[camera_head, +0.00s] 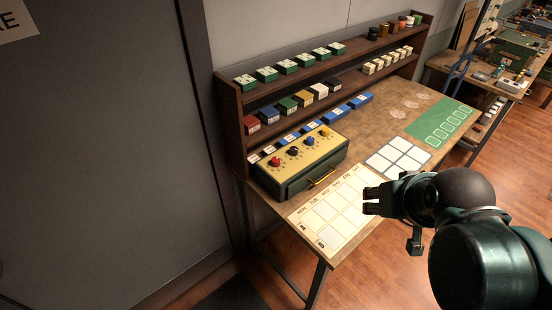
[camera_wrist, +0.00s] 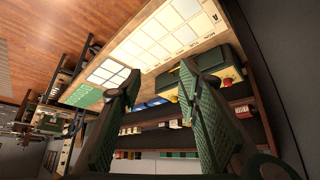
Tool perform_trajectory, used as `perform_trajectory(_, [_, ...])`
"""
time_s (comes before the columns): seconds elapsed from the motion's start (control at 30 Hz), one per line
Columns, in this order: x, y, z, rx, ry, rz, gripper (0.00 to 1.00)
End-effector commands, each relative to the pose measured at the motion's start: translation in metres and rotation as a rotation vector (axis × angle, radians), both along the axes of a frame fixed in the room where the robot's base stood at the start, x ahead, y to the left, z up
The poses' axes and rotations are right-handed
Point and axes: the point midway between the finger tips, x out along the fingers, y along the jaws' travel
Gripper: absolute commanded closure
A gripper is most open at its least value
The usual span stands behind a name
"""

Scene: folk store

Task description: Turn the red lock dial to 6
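The red lock dial (camera_head: 274,161) is the leftmost of several dials on the yellow top of a dark green lock box (camera_head: 318,172). The box has a yellow handle on its front and stands at the left end of the wooden table. The number the red dial points to is too small to read. My gripper (camera_head: 371,200) is to the right of the box, above the table's front edge, apart from the dial. In the wrist view its two fingers (camera_wrist: 160,85) are spread apart with nothing between them. The box shows behind the right finger there.
A cream card with a grid (camera_head: 325,213) lies in front of the box. A white grid sheet (camera_head: 399,157) and a green mat (camera_head: 440,123) lie to the right. A wooden shelf (camera_head: 240,120) with small coloured boxes stands behind. A grey door (camera_head: 100,150) is at the left.

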Motion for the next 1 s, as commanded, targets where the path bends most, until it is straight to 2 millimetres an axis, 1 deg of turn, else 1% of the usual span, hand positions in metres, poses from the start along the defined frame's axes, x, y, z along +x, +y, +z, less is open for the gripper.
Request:
perform_trajectory(0.27, [0.018, 0.009, 0.012, -0.046, 0.030, 0.086, 0.66])
perform_trajectory(0.6, [0.056, 0.031, 0.029, -0.145, 0.092, 0.287, 0.66])
perform_trajectory(1.0, [0.105, 0.062, 0.038, -0.256, 0.160, 0.536, 0.66])
